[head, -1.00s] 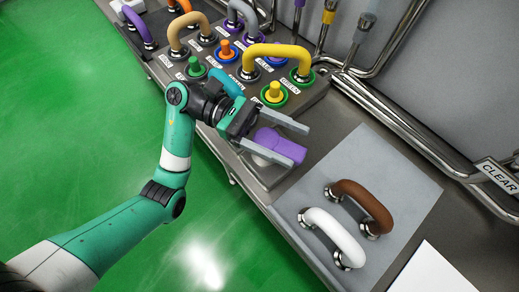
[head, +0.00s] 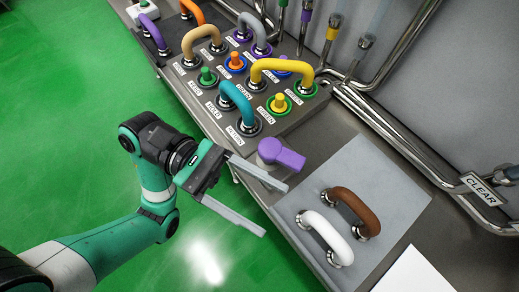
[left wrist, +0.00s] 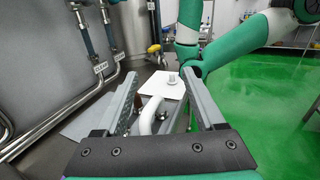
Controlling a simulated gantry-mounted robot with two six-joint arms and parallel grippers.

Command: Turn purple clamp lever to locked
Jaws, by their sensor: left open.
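The purple clamp lever (head: 284,155) stands on the steel counter in the head view. Its round hub is at the left and its arm points right, slightly toward the front. My left gripper (head: 276,211) is open and empty, in front of the lever near the counter's front edge. Its upper finger passes just in front of the lever, with no visible grip on it. The left wrist view shows the two fingers (left wrist: 160,85) spread apart; I cannot make out the lever there. My right gripper is not visible.
A grey mat (head: 400,190) with a brown handle (head: 352,208) and a white handle (head: 325,235) lies right of the lever. Behind-left is a panel with a teal handle (head: 237,100), a yellow handle (head: 280,66) and several knobs. Pipes (head: 400,140) run along the back.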

